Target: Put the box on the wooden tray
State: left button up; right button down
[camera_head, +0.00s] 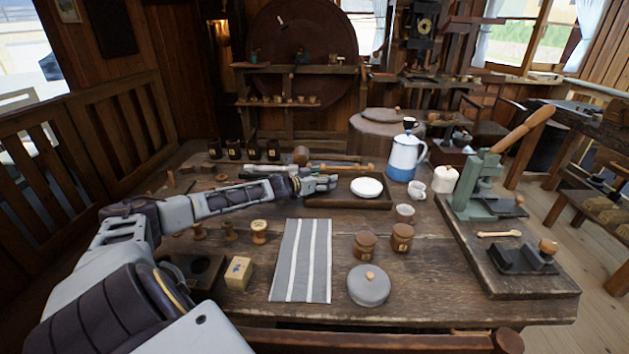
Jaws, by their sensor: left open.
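The box (238,271) is a small yellow box with a dark mark on its front. It stands on the table near the front left, just right of a dark flat holder. The wooden tray (350,204) is dark, low-rimmed and lies at the middle of the table. A white plate (366,187) sits in the tray's right part. My left gripper (332,183) is open over the tray's left part, left of the plate, with nothing seen in it. It is well away from the box. My right gripper is not in view.
A striped cloth (302,260) lies right of the box. Wooden spools (259,231) stand behind the box. Two brown jars (365,244) and a grey lidded pot (369,285) stand right of the cloth. A blue and white pot (404,158) stands behind the tray.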

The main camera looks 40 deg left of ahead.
pick_arm(q)
jog(key=shift+s, duration=0.4)
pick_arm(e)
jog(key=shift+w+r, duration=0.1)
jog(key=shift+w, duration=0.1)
pick_arm(q)
jog(key=shift+s+a+r, duration=0.1)
jog(key=shift+s+r, duration=0.05)
jog(key=shift+s, duration=0.4)
jog(key=shift+s+r+p, duration=0.1)
jog(key=shift+s+p, duration=0.2)
jog(key=shift+s, duration=0.1)
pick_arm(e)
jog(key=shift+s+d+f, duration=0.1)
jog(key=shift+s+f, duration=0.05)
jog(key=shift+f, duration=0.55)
pick_arm(q)
jog(key=shift+s+r, duration=0.1)
jog(key=shift+s, duration=0.15)
